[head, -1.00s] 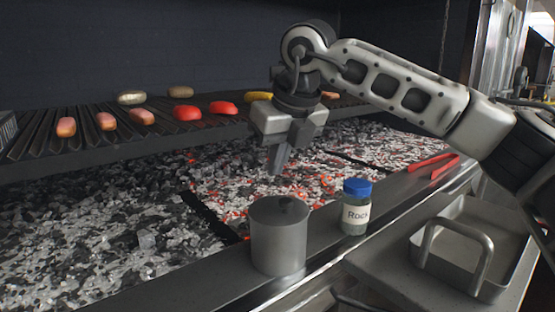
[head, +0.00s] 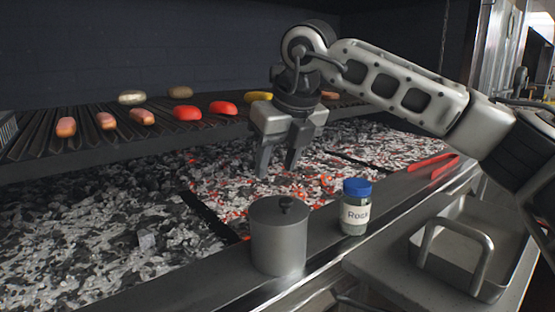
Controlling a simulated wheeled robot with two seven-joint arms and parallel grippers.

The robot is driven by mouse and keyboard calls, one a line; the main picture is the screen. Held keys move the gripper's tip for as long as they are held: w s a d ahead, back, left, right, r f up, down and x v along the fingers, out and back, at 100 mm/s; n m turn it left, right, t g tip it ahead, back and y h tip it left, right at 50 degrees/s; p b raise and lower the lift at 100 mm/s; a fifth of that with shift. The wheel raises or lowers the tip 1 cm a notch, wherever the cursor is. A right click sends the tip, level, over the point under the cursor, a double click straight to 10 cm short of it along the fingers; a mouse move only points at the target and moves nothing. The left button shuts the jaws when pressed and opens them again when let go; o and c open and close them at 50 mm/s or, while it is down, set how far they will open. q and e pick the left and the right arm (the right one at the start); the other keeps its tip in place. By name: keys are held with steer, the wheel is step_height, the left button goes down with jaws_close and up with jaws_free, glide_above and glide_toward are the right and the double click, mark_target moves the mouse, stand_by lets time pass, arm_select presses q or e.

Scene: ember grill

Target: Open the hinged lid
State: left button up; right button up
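A grey metal pot (head: 278,245) stands on the grill's front ledge. The hinge cannot be made out. My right gripper (head: 277,176) is open and empty, fingers pointing down. In the picture it is just above the pot's lid, over the coals, and apart from the lid. My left gripper is not in view.
A jar with a blue cap (head: 357,188) stands right of the pot on the ledge. Red tongs (head: 432,165) lie farther along. Sausages and vegetables sit on the raised grate (head: 80,141) behind glowing coals (head: 235,185). A handled metal tray (head: 505,262) is at right.

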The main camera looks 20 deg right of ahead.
steer(key=p+v, duration=0.1)
steer(key=v, duration=1.5)
